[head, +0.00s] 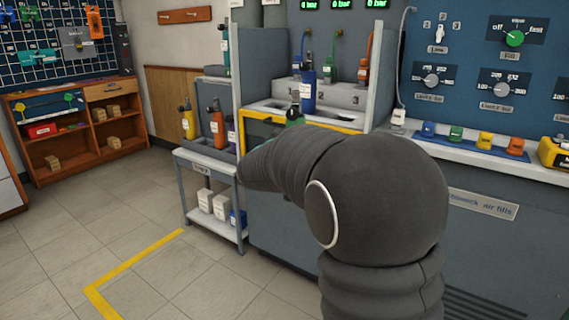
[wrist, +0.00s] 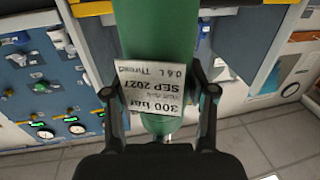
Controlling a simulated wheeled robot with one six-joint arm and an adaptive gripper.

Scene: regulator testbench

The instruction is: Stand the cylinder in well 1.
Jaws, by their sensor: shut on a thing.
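My gripper (wrist: 159,98) is shut on a green cylinder (wrist: 155,28) in the wrist view, one finger on each side. A white label (wrist: 158,88) on it reads 300 bar and SEP 2027, upside down in this view. In the head view my arm hides the gripper and most of the cylinder; a small green part (head: 294,122) shows just above the arm, at the bench's yellow front edge. Numbers 2 and 3 show on the grey well block (head: 342,97). A blue cylinder (head: 308,92) stands upright at its left, where number 1 is not readable.
A green cylinder (head: 334,69) and an orange cylinder (head: 363,70) stand behind the block with hoses above. A grey side panel (head: 384,75) bounds the bay at right. A cart (head: 205,167) with several cylinders stands at left. The floor at left is clear.

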